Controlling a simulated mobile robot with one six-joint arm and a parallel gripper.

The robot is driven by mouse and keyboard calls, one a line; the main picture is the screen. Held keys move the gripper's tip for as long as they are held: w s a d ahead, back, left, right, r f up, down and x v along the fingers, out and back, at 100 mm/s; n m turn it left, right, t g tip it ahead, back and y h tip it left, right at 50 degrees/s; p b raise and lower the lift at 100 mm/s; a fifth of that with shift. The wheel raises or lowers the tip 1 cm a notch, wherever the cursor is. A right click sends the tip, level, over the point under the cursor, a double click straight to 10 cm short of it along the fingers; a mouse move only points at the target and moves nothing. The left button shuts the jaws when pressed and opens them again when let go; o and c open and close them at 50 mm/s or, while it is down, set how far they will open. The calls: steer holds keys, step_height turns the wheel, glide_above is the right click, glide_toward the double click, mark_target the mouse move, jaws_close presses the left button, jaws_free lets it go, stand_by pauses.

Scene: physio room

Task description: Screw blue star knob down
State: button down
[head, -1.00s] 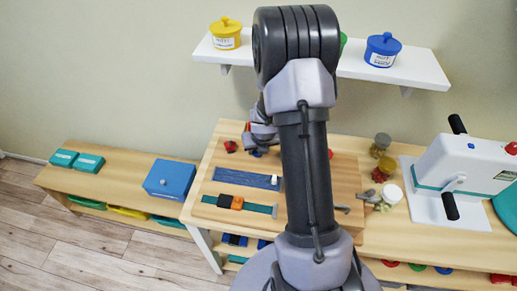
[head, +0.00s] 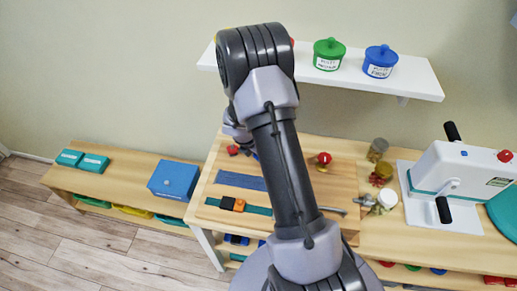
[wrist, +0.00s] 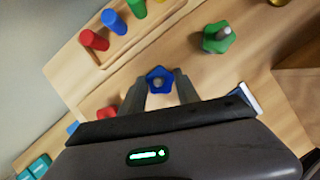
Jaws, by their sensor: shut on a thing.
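The blue star knob (wrist: 154,73) sits between the two fingertips of my gripper (wrist: 160,84) in the wrist view. My gripper is shut on it, with a grey post end showing in the knob's centre. A green star knob (wrist: 217,38) stands apart to the upper right, and a red star knob (wrist: 107,113) is to the lower left, near the left finger. In the head view my arm hides most of the gripper; a sliver of blue (head: 255,156) shows beside it, and the red knob (head: 233,150) is to its left.
Red (wrist: 94,39), blue (wrist: 113,21) and green (wrist: 136,8) pegs stand in a wooden tray in the wrist view. A red-topped item (head: 324,159), small jars (head: 378,148) and a white machine (head: 455,175) are to the right. A wall shelf (head: 415,85) with jars is behind.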

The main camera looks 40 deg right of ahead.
steer(key=shift+w+r+m+g+p, duration=0.15)
steer(key=shift+m+g+p, duration=0.15)
steer(key=shift+m+p, duration=0.5)
steer(key=shift+w+r+m+g+p, duration=0.15)
steer(key=shift+m+g+p, duration=0.25)
steer(key=shift+m, duration=0.7)
steer(key=shift+f, duration=0.15)
steer(key=c, duration=0.9)
jaws_free()
steer(key=shift+s+f, duration=0.1)
steer(key=p+v, duration=0.5)
steer(key=v, duration=1.2)
steer(key=shift+a, duration=0.25)
